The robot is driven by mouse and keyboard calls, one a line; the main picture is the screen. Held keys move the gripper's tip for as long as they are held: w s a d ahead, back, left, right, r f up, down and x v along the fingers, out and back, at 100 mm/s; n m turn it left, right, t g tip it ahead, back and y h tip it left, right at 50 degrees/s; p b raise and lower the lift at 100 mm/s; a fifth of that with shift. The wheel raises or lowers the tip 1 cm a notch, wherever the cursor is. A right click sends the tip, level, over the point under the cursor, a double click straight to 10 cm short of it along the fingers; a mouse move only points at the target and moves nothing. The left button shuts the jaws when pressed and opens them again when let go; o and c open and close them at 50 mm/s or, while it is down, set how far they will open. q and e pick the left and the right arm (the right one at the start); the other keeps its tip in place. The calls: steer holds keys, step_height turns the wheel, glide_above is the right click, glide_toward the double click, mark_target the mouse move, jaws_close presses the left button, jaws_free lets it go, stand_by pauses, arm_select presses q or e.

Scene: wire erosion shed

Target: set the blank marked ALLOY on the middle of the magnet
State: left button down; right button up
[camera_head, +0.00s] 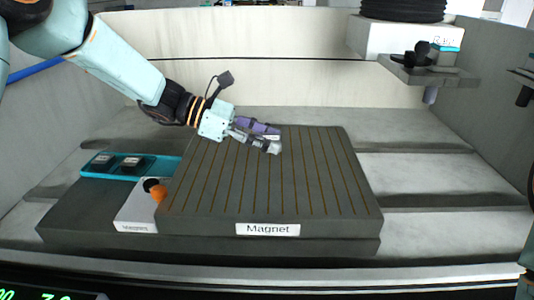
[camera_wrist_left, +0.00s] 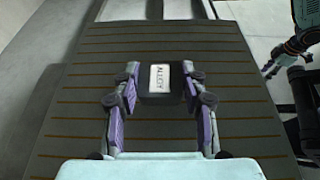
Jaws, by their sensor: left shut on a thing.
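The blank marked ALLOY (camera_wrist_left: 160,83) is a dark block with a white label on top, seen between the fingers in the left wrist view. My left gripper (camera_head: 268,140) is shut on it, over the back middle part of the grooved grey magnet (camera_head: 270,195). The gripper also shows in the left wrist view (camera_wrist_left: 160,72), with one finger on each side of the blank. In the head view the fingers mostly hide the blank. I cannot tell whether it touches the magnet. My right gripper (camera_wrist_left: 270,68) shows small at the right of the left wrist view; its opening is unclear.
A teal tray (camera_head: 103,175) with two dark blanks stands left of the magnet. A white box (camera_head: 135,215) with an orange knob (camera_head: 159,193) and a black one sits at the magnet's left front. A wall-side shelf (camera_head: 430,75) holds items at upper right. The magnet's face looks otherwise bare.

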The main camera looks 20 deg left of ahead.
mark_target(266, 161)
arm_select(q)
step_height(266, 161, down, 3)
steer(key=shift+a+f+b, duration=0.15)
steer(key=shift+f+b, duration=0.05)
steer(key=shift+b, duration=0.35)
steer(key=shift+w, duration=0.15)
steer(key=shift+s+f, duration=0.15)
steer(key=shift+s, duration=0.1)
steer(key=c, duration=1.1)
jaws_free()
steer(key=o, duration=0.4)
steer(key=shift+w+f, duration=0.1)
steer(key=shift+w, duration=0.05)
steer(key=shift+c, duration=0.2)
